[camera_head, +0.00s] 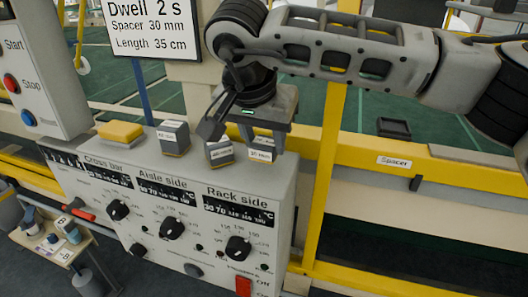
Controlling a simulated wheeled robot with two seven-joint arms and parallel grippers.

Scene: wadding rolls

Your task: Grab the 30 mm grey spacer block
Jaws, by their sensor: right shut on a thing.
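Three small grey blocks with white labels are on top of the grey control panel. The rightmost one, the grey spacer block (261,149), has a label that seems to read 30 mm, but the print is small. My right gripper (262,141) points down from above and is shut on this block, one finger at each side. I cannot tell if the block is clear of the panel top. A second block (219,152) stands close to its left, and a third block (173,138) stands further left. My left gripper is not in view.
A yellow block (121,132) lies at the left on the panel top. The control panel (270,190) has knobs on its front. A sign (152,28) reads Spacer 30 mm. A yellow rail marked Spacer (394,162) runs right, with a dark tray (394,128) behind it.

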